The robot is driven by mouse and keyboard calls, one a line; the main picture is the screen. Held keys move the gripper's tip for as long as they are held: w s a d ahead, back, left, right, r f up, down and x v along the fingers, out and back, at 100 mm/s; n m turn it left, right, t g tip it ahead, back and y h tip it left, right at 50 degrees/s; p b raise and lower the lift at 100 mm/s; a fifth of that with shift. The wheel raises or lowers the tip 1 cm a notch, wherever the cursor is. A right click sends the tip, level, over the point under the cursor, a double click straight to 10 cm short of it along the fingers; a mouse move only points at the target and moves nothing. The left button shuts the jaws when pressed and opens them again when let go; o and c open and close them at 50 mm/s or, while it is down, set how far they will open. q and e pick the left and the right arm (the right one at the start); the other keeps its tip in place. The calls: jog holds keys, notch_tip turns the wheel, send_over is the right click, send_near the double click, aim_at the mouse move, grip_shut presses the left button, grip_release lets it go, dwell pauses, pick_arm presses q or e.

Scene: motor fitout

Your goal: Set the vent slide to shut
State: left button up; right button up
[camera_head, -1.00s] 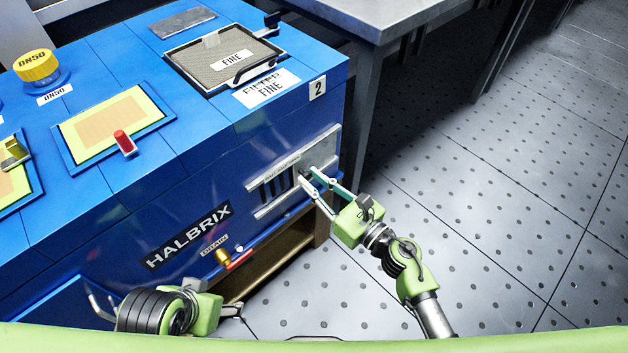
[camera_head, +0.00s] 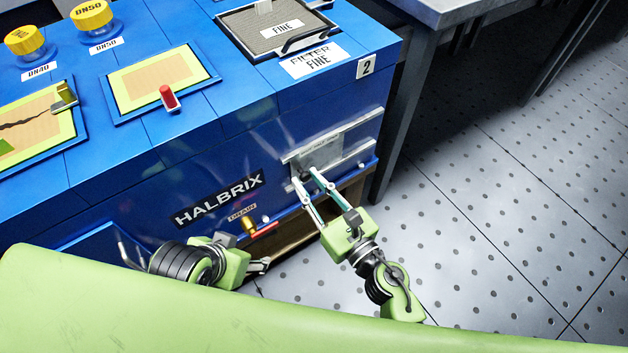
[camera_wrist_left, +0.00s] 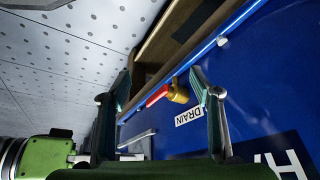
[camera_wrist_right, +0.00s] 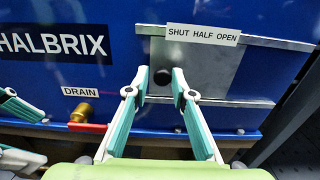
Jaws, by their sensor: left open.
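The vent slide is a grey metal plate (camera_head: 326,152) on the front of the blue machine, near its right end; it also shows in the right wrist view (camera_wrist_right: 215,75). A label reading SHUT HALF OPEN (camera_wrist_right: 203,34) is above it. The slide's dark round knob (camera_wrist_right: 162,77) is just left of and below the word SHUT. No vent slots show now. My left gripper (camera_wrist_left: 160,90) is open and empty, low before the machine's front.
Left of the slide are a brass drain valve with a red handle (camera_wrist_right: 84,118) and the HALBRIX plate (camera_head: 218,197). A steel table (camera_head: 440,10) stands right of the machine. The perforated floor (camera_head: 500,220) in front is clear.

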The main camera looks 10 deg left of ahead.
jog(key=shift+o, duration=0.5)
jog(key=shift+s+a, duration=0.1)
jog(key=shift+a, duration=0.05)
jog(key=shift+s+d, duration=0.1)
jog(key=shift+d, duration=0.1)
jog(key=v, duration=1.1)
jog(key=shift+s+d, duration=0.2)
jog(key=shift+d, duration=0.05)
